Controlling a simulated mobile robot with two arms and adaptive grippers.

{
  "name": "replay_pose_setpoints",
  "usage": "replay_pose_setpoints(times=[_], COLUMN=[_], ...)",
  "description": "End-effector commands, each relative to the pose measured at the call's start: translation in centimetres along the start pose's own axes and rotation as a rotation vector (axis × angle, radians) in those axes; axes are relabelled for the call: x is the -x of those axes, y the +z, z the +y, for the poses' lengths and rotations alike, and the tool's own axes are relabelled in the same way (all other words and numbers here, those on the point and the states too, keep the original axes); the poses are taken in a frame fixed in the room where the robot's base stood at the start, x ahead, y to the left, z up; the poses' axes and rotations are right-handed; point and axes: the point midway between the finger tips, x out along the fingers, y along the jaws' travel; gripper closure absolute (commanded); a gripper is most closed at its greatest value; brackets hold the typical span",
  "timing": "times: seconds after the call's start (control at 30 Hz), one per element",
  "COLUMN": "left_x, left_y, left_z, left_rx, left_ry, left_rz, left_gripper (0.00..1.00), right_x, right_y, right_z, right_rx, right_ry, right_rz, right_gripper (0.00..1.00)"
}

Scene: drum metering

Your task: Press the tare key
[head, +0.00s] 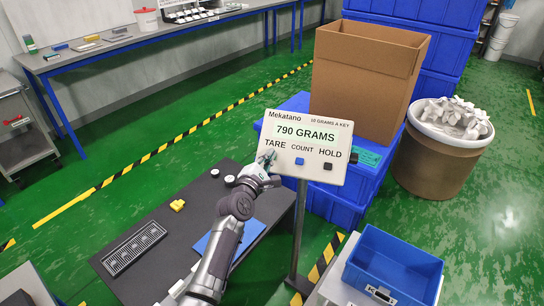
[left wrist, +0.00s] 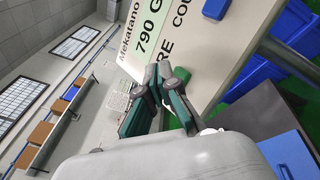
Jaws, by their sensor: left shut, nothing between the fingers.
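The white scale display panel (head: 310,118) stands on a grey post and reads 790 GRAMS. It bears the labels TARE, COUNT and HOLD. A blue key (head: 299,160) is under COUNT and a dark key (head: 327,166) under HOLD. My left gripper (head: 267,158) is shut and empty, with its fingertips at the panel's lower left, just below the word TARE. My right gripper is out of view.
A dark table (head: 160,205) holds a slotted tray (head: 133,248), a yellow block (head: 177,205) and small round pieces. A cardboard box (head: 365,80) on blue crates stands behind the panel. A drum of pale parts (head: 440,165) and an open blue bin (head: 392,265) are at right.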

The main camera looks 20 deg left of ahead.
Motion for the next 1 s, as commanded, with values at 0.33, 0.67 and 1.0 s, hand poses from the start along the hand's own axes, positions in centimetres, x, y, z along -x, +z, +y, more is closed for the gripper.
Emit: replay_pose_setpoints(times=[0.33,0.67,1.0], left_x=[-0.5,-0.6,-0.8], left_y=[-0.5,-0.4,-0.6], left_z=[-0.5,-0.4,-0.6], left_rx=[0.001,0.001,0.000], left_ry=[0.000,0.000,0.000], left_rz=[0.000,0.000,0.000], left_gripper=[1.00,1.00,1.00], right_x=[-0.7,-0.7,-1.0], right_y=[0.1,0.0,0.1], right_z=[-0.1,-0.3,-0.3], right_rx=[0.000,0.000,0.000], right_ry=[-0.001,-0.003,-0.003], right_rz=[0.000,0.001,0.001], right_gripper=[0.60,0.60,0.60])
